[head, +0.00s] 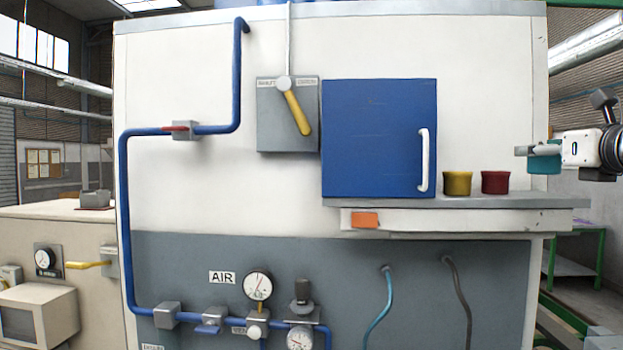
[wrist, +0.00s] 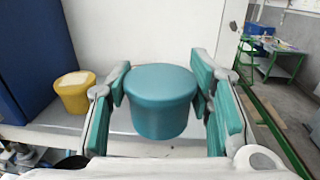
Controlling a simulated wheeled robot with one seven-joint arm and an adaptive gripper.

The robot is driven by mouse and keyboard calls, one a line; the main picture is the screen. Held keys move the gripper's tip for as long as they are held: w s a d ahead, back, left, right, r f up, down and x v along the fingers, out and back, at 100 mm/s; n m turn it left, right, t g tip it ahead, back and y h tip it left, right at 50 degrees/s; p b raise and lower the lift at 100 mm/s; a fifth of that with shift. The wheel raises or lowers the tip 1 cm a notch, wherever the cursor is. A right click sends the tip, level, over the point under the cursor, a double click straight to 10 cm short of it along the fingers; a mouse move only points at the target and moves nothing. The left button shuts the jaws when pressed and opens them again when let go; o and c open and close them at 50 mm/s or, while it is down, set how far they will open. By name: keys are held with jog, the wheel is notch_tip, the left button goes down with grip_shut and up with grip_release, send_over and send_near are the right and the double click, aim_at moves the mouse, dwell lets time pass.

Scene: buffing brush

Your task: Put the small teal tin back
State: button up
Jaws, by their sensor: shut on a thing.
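The small teal tin (head: 545,162) is held upright in my gripper (head: 540,150), at the right of the head view. In that view its bottom shows higher than the shelf (head: 540,203), near the shelf's right end. In the wrist view the teal tin (wrist: 162,112) sits between the two teal-padded fingers of my gripper (wrist: 161,88), which are shut on it. Its top is plain and flat. On the shelf stand a yellow tin (head: 457,183) and a dark red tin (head: 495,182). The yellow tin also shows in the wrist view (wrist: 72,95), to the left of my gripper.
A closed blue cabinet (head: 375,135) with a white handle (head: 423,160) stands on the shelf, left of the tins. An orange label (head: 364,220) is on the shelf's front. The shelf right of the red tin looks clear. A lever box (head: 287,115) is on the wall.

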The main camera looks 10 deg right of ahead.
jog(key=w+d, duration=0.1)
jog(key=d, duration=0.1)
jog(key=w+d+b, duration=0.1)
jog(key=w+d, duration=0.1)
jog(key=d, duration=0.1)
jog(key=w+d+f, duration=0.1)
jog(key=w+d, duration=0.1)
jog(key=d, duration=0.1)
jog(key=shift+w+d+b, duration=0.1)
jog(key=shift+w+b, duration=0.15)
jog(key=shift+b, duration=0.05)
notch_tip(320, 180, down, 4)
jog(key=b, duration=0.2)
jog(key=shift+w+r+b, duration=0.1)
jog(key=shift+r+b, duration=0.05)
jog(key=shift+b, duration=0.2)
jog(key=shift+r, duration=0.1)
jog(key=o, duration=1.2)
